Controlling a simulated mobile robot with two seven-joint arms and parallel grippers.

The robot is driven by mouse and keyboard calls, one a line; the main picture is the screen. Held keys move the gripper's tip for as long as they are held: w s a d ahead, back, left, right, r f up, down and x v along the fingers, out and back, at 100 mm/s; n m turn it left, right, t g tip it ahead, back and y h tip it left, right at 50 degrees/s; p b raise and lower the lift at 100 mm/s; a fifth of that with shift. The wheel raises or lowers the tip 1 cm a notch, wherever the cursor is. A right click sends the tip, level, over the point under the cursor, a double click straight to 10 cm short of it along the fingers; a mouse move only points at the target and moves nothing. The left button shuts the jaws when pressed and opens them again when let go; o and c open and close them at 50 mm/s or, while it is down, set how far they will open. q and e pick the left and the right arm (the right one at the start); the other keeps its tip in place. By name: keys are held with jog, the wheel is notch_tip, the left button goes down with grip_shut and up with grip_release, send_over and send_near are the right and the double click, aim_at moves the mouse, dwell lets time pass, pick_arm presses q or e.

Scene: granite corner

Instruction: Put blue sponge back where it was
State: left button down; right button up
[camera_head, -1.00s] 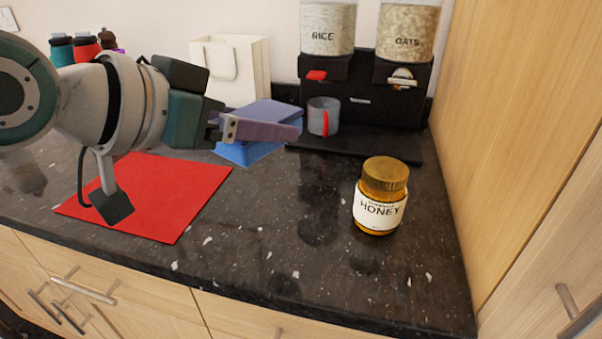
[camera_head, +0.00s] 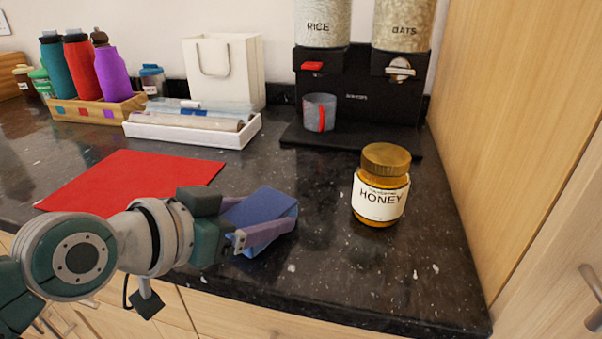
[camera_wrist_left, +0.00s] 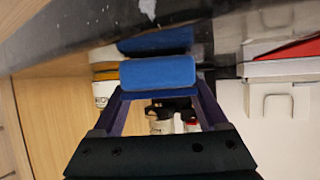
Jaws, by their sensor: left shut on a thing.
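The blue sponge (camera_head: 262,206) is held between the purple fingers of my left gripper (camera_head: 262,229), near the front of the dark counter, left of the honey jar. In the left wrist view the sponge (camera_wrist_left: 158,72) spans the gap between the fingertips, with its reflection in the glossy counter close by. It is low over the counter; I cannot tell whether it touches. My right gripper is in neither view.
The honey jar (camera_head: 381,186) stands right of the sponge. A red mat (camera_head: 130,180) lies to the left. Behind are a white tray with rolls (camera_head: 190,138), a paper bag (camera_head: 226,75), a mug (camera_head: 319,112) and a cereal dispenser (camera_head: 358,90). A wooden panel (camera_head: 520,120) bounds the right.

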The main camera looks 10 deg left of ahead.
pick_arm(q)
jog(key=shift+f, duration=0.15)
grip_release()
jog(key=shift+s+r, duration=0.1)
jog(key=shift+r, duration=0.2)
jog(key=p+v, duration=0.3)
jog(key=v, duration=0.8)
jog(key=s+f+n+g+y, duration=0.1)
jog(key=s+g, duration=0.3)
jog(key=s, duration=0.4)
jog(key=s+a+f+n+g+y, duration=0.1)
jog(key=s+g+y, duration=0.3)
jog(key=s, duration=0.4)
jog(key=shift+s+f+n, duration=0.35)
jog(key=shift+f+n, duration=0.05)
jog(key=shift+f, duration=0.35)
